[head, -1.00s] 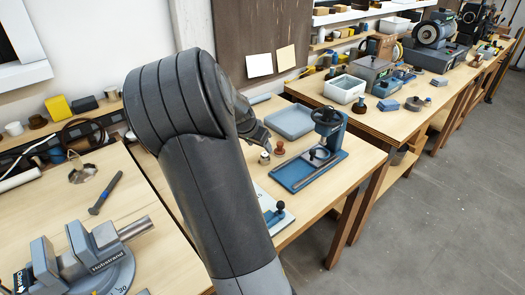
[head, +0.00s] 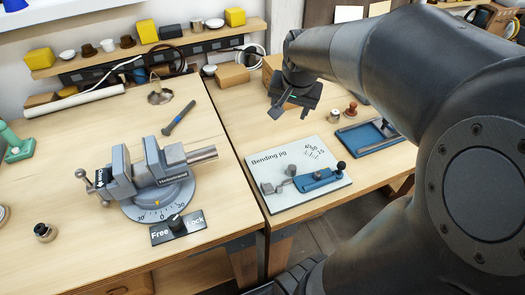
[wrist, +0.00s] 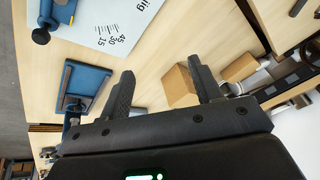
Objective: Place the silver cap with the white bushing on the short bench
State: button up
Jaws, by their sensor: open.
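My gripper (head: 291,108) hangs open over the back of the right-hand bench (head: 238,130); no object shows between its fingers in the wrist view (wrist: 163,90). A small silver cap (head: 335,117) stands on that bench, right of my gripper and beside a brown knob-like piece (head: 350,109). A small dark and brassy cylinder with a pale top (head: 45,232) stands on the left bench (head: 85,190). I cannot tell which of the two carries a white bushing. Nor can I be sure which bench is the short one.
A vise (head: 150,175) and a screwdriver-like tool (head: 180,118) occupy the left bench. The bending jig (head: 300,180) and a blue tray fixture (head: 368,138) sit on the right one. Cardboard boxes (head: 232,76) stand behind. A shelf (head: 150,48) holds small cups and yellow blocks.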

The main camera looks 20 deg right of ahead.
jog(key=s+a+r+n+t+y, duration=0.1)
jog(key=s+a+r+n, duration=0.2)
jog(key=s+a+n, duration=0.4)
jog(key=s+a, duration=0.6)
jog(key=s, duration=0.1)
jog(key=shift+a+n+t, duration=0.2)
jog(key=shift+n+t, duration=0.1)
jog(key=shift+n, duration=0.1)
